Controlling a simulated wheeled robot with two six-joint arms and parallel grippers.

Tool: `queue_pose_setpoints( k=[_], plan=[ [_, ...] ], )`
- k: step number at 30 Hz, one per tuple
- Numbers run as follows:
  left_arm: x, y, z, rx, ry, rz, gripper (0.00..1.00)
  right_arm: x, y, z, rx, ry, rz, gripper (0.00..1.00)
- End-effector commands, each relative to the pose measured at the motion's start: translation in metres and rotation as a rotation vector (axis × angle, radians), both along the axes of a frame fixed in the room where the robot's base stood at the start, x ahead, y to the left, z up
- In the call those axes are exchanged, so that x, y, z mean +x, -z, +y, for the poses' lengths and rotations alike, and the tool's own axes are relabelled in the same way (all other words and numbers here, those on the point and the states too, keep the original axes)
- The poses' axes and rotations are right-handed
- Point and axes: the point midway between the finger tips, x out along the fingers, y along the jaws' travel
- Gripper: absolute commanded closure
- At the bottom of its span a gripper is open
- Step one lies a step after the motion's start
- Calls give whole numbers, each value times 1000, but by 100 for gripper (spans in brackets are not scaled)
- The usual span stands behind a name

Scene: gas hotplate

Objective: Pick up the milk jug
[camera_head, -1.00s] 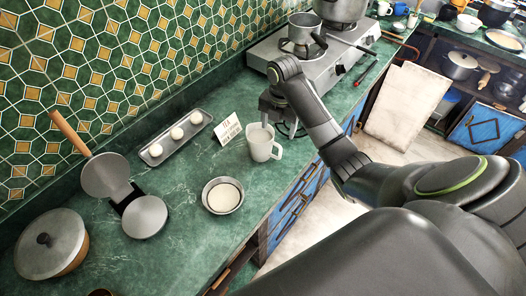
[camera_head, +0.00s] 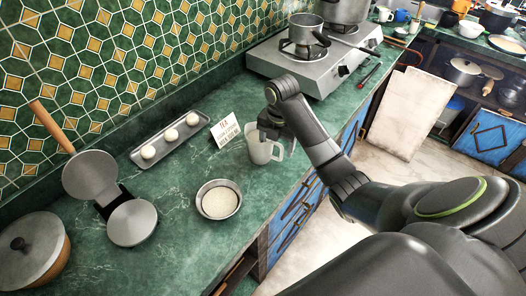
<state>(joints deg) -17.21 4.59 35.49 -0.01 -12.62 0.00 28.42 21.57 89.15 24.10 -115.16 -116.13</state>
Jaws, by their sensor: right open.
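The milk jug (camera_head: 260,152) is a pale jug with a handle on its right side. It stands upright on the green counter beside a small printed card. My right gripper (camera_head: 268,132) is open at the top of the jug and hides part of its rim. I cannot tell whether the fingers touch the jug. My left gripper is not in view.
A grey bowl of white grains (camera_head: 218,201) stands in front of the jug. The card (camera_head: 226,131) and a tray of dough balls (camera_head: 170,140) are to its left. A gas hotplate (camera_head: 315,70) with pots is behind. An open round press (camera_head: 131,222) stands at left.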

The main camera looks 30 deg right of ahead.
Motion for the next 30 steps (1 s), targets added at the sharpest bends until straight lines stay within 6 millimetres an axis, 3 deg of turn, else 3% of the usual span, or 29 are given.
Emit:
queue_pose_setpoints(
  k=[4,11,26,30],
  plan=[
    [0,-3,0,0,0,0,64,0,19,1,1,0,2,30],
    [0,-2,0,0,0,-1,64,0,23,1,-1,-1,-1,30],
    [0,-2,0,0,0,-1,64,0,23,1,-1,-1,1,94],
    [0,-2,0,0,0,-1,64,0,23,1,0,-1,2,97]
  ],
)
